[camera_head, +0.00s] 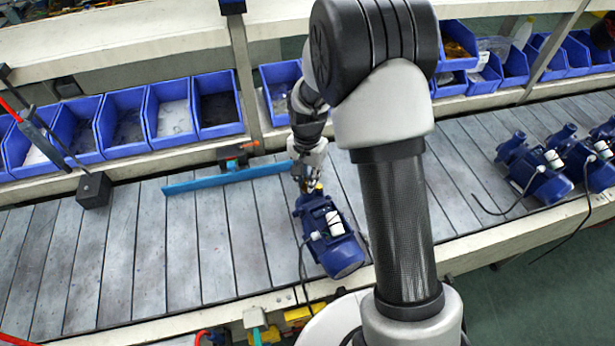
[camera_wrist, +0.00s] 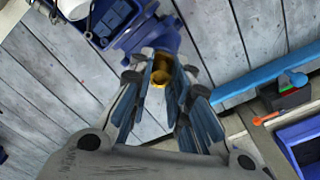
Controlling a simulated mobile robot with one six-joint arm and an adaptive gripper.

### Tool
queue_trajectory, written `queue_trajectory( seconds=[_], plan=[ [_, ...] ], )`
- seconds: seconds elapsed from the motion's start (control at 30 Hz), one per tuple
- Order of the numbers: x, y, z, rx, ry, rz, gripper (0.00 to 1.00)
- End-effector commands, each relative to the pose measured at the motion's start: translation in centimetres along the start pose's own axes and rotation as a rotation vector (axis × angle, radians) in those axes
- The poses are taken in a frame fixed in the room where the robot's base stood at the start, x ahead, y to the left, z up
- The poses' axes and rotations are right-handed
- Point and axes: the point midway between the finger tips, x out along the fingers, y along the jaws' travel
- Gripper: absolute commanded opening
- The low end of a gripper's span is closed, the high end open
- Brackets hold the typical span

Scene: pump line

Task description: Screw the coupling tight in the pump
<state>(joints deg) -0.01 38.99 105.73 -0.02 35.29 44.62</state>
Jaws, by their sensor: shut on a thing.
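A blue pump (camera_head: 328,235) with a white box on it lies on the grey slatted conveyor, below my arm. It also shows at the top of the wrist view (camera_wrist: 145,32). My gripper (camera_head: 310,186) is at the pump's upper end. In the wrist view my gripper (camera_wrist: 160,85) is shut on a brass coupling (camera_wrist: 161,68), which sits at the pump's blue port. The fingers hide part of the coupling, so how deep it sits cannot be told.
A blue bar (camera_head: 230,178) lies across the conveyor (camera_head: 130,250), left of my gripper. Blue bins (camera_head: 172,112) line the back shelf. More blue pumps (camera_head: 540,170) stand at the right. The left of the conveyor is mostly clear.

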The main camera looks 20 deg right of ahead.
Motion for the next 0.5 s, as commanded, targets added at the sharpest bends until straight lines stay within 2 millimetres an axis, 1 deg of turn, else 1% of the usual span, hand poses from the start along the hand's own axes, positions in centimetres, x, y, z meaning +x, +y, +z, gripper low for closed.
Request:
queue_trajectory(
  seconds=[0.3,0.37,0.5],
  plan=[
    [0.0,0.0,0.0,0.01,0.0,0.0,0.0],
    [0.01,0.0,0.0,0.051,0.0,0.0,0.0],
    [0.02,0.0,0.0,0.21,0.0,0.0,0.0]
  ],
)
